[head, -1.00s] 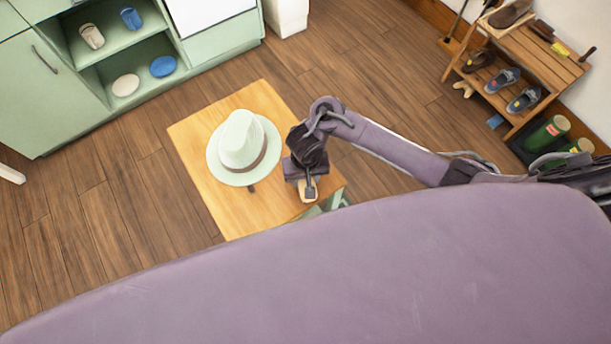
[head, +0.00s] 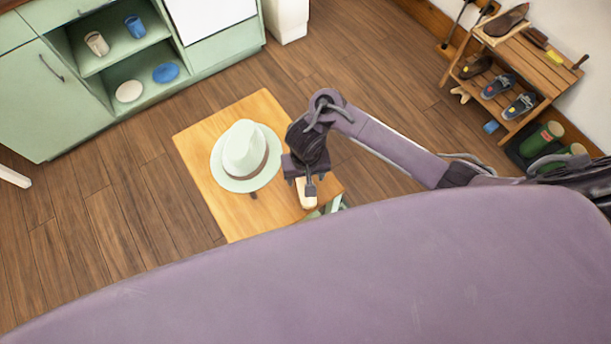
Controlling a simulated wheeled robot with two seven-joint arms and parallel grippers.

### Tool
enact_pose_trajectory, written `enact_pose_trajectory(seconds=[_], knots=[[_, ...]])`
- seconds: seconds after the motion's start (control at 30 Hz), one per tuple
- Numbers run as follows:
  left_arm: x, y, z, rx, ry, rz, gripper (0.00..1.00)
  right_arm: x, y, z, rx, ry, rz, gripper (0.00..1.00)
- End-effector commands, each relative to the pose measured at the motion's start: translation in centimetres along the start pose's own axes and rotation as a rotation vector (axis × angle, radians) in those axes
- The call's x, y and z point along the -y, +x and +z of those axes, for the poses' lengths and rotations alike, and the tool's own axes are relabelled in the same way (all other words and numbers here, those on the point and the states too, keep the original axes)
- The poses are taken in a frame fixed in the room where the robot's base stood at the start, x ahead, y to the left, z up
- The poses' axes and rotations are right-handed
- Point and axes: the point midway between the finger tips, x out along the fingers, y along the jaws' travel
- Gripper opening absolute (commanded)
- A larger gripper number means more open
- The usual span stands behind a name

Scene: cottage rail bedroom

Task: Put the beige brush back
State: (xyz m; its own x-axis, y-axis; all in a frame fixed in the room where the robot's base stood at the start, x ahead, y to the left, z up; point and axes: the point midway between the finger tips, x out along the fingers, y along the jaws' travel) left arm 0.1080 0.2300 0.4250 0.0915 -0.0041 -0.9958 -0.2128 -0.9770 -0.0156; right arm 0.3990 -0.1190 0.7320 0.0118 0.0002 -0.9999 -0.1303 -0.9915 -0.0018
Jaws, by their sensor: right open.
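A pale beige block-shaped thing, which looks like the beige brush (head: 306,196), lies on the small wooden table (head: 215,190) near its right corner. My right gripper (head: 301,186) is open right over it, with its fingers partly covering it. I cannot tell whether the fingers touch it. My left gripper is not in view.
A pale hat (head: 245,155) with a brown band sits on the table, left of my right gripper. A slatted wooden shoe rack (head: 552,68) with shoes and brushes stands at the upper right, by green containers (head: 541,139). A green cabinet (head: 35,105) is at the upper left. Floor between is mostly clear.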

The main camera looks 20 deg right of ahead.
Motion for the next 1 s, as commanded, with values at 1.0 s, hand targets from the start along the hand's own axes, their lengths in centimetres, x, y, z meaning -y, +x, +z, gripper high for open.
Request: enact_pose_trajectory(seconds=[1.0], knots=[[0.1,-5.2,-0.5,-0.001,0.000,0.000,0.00,0.0,-5.5,0.0,0.000,0.000,0.001,0.63]])
